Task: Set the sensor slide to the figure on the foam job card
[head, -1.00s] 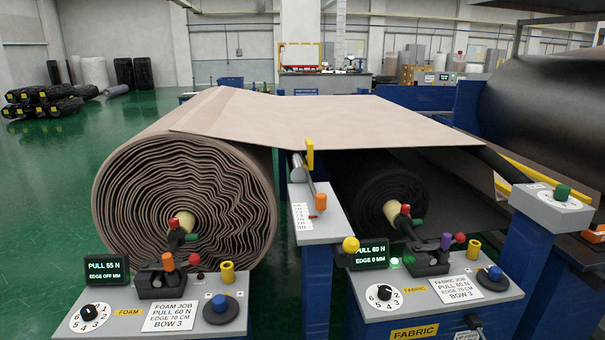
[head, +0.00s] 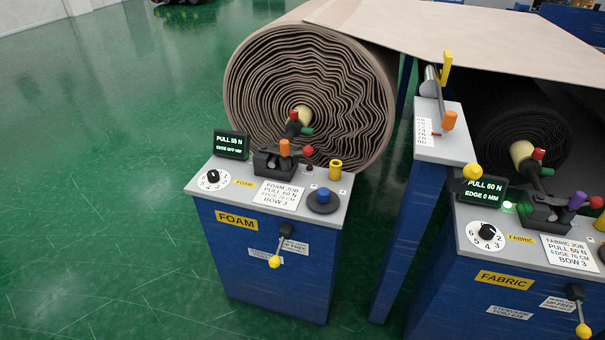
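The sensor slide is a grey rod with a yellow sensor (head: 445,68) at its far end and an orange knob (head: 449,121) at its near end. It lies on a blue post between the two stands. A red pointer (head: 436,134) sits beside the lower half of the printed scale (head: 423,130); its exact number is too small to read. The foam job card (head: 279,194) lies on the foam stand and shows pull, edge in cm and bow; the edge figure looks like 70-something, last digit unclear. Neither gripper shows.
The foam stand (head: 271,270) has a dial (head: 213,178), a lever block (head: 280,159) and a display (head: 231,145). The fabric stand (head: 505,290) is at right with its own card (head: 570,250). A yellow ball knob (head: 472,171) is close to the slide. Green floor at left is clear.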

